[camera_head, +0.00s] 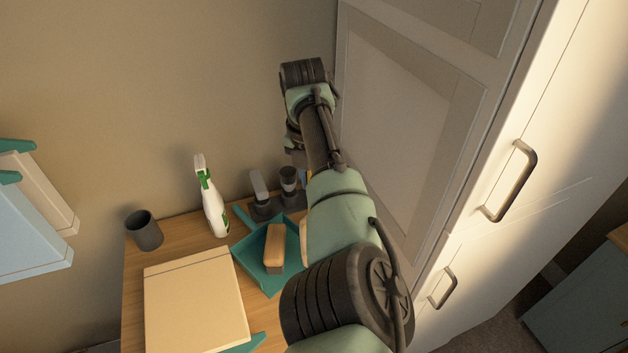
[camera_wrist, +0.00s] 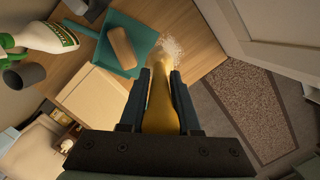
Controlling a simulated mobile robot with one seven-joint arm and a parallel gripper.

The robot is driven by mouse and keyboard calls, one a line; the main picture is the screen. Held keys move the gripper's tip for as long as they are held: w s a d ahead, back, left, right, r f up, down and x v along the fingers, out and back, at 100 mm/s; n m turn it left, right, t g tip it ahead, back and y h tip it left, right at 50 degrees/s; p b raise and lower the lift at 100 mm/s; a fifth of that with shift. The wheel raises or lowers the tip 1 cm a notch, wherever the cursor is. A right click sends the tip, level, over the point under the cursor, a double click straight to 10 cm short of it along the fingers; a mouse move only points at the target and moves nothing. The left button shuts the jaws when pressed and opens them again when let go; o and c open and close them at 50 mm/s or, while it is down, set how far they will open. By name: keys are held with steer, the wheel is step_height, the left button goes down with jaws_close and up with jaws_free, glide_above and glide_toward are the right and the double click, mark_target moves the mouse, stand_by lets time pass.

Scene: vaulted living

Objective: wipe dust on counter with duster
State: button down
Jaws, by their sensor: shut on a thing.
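My gripper (camera_wrist: 160,78) is shut on a yellow duster (camera_wrist: 160,105), which lies between its two dark fingers in the wrist view. The far end of the duster points towards a pale, speckled patch of dust (camera_wrist: 173,48) on the wooden counter (camera_wrist: 196,32). I cannot tell whether the duster touches the dust. The counter (camera_head: 134,290) also shows in the head view, at the lower left. There my arm hides the gripper, most of the duster and the dust.
A teal dustpan (camera_head: 247,254) holding a tan block (camera_head: 274,246) lies on the counter. Around it stand a white spray bottle (camera_head: 213,205), a dark cup (camera_head: 144,230) and a cream board or box (camera_head: 195,303). A tall white cabinet (camera_head: 420,120) stands close on the right.

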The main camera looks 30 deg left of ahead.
step_height(320, 180, up, 3)
steer(key=p, duration=0.2)
steer(key=shift+p, duration=0.35)
steer(key=shift+d, duration=0.1)
stand_by(0.7)
